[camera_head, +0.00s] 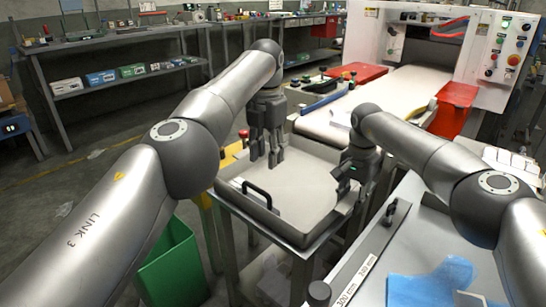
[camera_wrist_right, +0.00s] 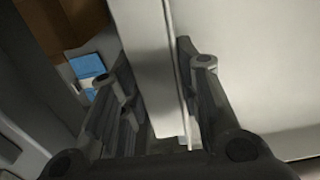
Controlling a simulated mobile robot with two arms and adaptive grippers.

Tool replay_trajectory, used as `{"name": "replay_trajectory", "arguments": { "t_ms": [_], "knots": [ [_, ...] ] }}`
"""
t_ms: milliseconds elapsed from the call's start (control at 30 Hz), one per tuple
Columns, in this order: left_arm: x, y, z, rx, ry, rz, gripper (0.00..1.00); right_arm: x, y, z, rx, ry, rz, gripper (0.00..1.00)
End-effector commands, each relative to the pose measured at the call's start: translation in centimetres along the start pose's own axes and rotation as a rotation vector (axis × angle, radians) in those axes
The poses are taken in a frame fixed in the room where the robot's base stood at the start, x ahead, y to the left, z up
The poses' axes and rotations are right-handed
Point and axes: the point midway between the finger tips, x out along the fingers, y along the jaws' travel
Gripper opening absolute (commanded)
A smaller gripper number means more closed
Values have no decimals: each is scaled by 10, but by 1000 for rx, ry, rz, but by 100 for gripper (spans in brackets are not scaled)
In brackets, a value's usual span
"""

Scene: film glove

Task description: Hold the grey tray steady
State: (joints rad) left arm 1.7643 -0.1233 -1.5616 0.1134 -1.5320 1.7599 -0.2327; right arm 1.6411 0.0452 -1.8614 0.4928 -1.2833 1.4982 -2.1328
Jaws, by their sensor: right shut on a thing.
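The grey tray (camera_head: 300,190) is a shallow, square-cornered tray on a metal stand in the middle of the head view. A black handle (camera_head: 257,192) shows on its near left side. My right gripper (camera_head: 345,184) is at the tray's right side, shut on its rim. In the right wrist view, the fingers of this gripper (camera_wrist_right: 155,105) stand on either side of the pale tray wall (camera_wrist_right: 152,65). My left gripper (camera_head: 266,158) points down over the tray's far left part, with its fingers apart and nothing seen between them.
A white conveyor bed (camera_head: 400,90) leads to a machine with a button panel (camera_head: 508,55) behind the tray. A green bin (camera_head: 170,265) is below left. A bench with blue film (camera_head: 435,282) is at the near right.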

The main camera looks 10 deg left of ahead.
Motion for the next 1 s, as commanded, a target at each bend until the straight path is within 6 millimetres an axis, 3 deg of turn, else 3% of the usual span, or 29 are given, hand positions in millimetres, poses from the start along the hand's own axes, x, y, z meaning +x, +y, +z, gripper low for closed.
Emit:
{"name": "replay_trajectory", "arguments": {
  "t_ms": [167,367,800,1000],
  "knots": [
    [3,4,-3,198,-2,-15,39,0,1,0,0,0,2,0],
    [1,10,-11,571,-30,-26,39,0,1,0,0,0,3,0],
    [-26,21,-45,1369,-136,61,39,0,1,0,0,0,3,0],
    [-36,24,-60,1596,-158,123,39,0,1,0,0,1,4,0]
  ]
}}
